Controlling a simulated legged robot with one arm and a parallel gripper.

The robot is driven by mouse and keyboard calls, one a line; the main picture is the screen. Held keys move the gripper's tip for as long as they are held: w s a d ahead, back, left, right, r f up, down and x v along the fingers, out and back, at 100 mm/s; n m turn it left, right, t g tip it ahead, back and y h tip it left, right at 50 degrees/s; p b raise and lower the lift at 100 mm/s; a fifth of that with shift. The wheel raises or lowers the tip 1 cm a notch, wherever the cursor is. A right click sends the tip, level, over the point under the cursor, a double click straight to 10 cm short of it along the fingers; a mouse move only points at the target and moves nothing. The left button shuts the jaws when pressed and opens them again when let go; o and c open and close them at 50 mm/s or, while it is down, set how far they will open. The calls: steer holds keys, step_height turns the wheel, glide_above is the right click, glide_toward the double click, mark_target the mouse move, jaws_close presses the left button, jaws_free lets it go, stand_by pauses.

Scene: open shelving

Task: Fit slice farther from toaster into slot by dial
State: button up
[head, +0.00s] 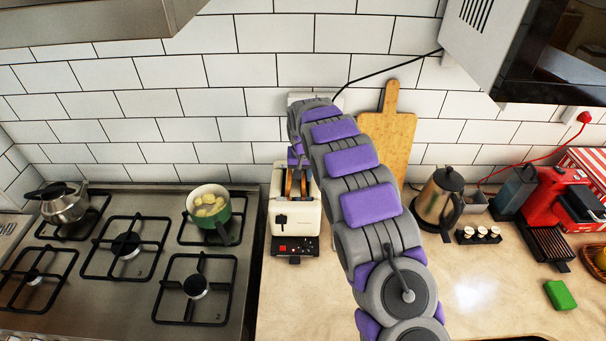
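A cream toaster (295,218) stands on the counter just right of the stove, with a dark lever on its front. Its black control panel (295,248) has a small red light; I cannot clearly make out which part is the dial. Brown bread (289,183) shows upright at the toaster's top, with another brown edge (304,183) beside it on the right. I cannot tell how deep either sits in a slot. My arm reaches over from the right, and my gripper (297,170) points down right at the bread. Its fingers are small and partly hidden, so its grip is unclear.
A wooden cutting board (388,135) leans on the wall behind my arm. A kettle (438,200) stands to the right. On the left, the stove holds a green pot (209,212) and a steel kettle (64,203). The counter front is clear; a green sponge (560,295) lies far right.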

steer(key=o, duration=0.3)
steer(key=shift+d, duration=0.35)
steer(key=shift+a, duration=0.15)
